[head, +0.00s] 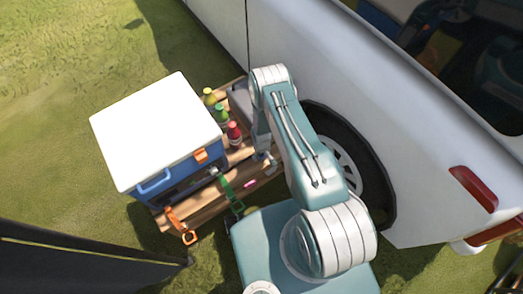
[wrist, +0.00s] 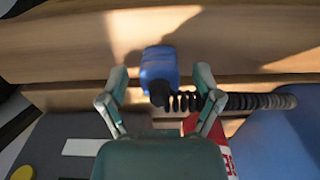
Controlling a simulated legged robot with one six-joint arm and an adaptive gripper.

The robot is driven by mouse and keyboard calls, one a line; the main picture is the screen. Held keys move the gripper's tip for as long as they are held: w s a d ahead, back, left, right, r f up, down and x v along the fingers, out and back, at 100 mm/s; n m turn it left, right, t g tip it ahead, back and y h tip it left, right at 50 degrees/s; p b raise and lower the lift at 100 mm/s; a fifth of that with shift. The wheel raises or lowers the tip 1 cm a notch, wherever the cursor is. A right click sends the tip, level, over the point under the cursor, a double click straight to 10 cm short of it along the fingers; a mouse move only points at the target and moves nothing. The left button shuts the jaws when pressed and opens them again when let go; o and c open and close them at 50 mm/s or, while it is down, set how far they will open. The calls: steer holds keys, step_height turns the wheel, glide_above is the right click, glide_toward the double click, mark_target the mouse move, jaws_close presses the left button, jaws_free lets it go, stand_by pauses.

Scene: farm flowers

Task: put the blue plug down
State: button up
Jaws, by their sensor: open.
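The blue plug (wrist: 160,66) is in the wrist view, over the wooden slats (wrist: 60,45), and looks to lie on them. A dark coiled cable (wrist: 245,101) runs from it to the right. My gripper (wrist: 161,80) is open, with one finger on each side of the plug and a gap showing at both sides. In the head view, my gripper (head: 263,158) is low over the wooden table (head: 188,207), beside the red bottle. I cannot make out the plug in the head view.
A blue cooler with a white lid (head: 155,130) stands on the table's left. Yellow (head: 210,97), green (head: 221,114) and red (head: 234,133) bottles stand beside it. Orange (head: 178,226) and green (head: 228,190) straps lie at the front. A white vehicle (head: 340,75) is close on the right.

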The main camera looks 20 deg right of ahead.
step_height(320, 180, up, 48)
steer(key=w+f+m+t, duration=0.1)
steer(key=w+m+t, duration=0.1)
steer(key=t, duration=0.1)
steer(key=s+r+t, duration=0.1)
steer(key=s+r, duration=0.9)
steer(key=r, duration=0.5)
steer(key=s+r, duration=0.2)
steer(key=s, duration=0.4)
steer(key=s+r+m+t, duration=0.1)
steer(key=s+r, duration=0.2)
steer(key=s, duration=0.4)
steer(key=shift+r+m+t, duration=0.3)
steer(key=shift+w, duration=0.1)
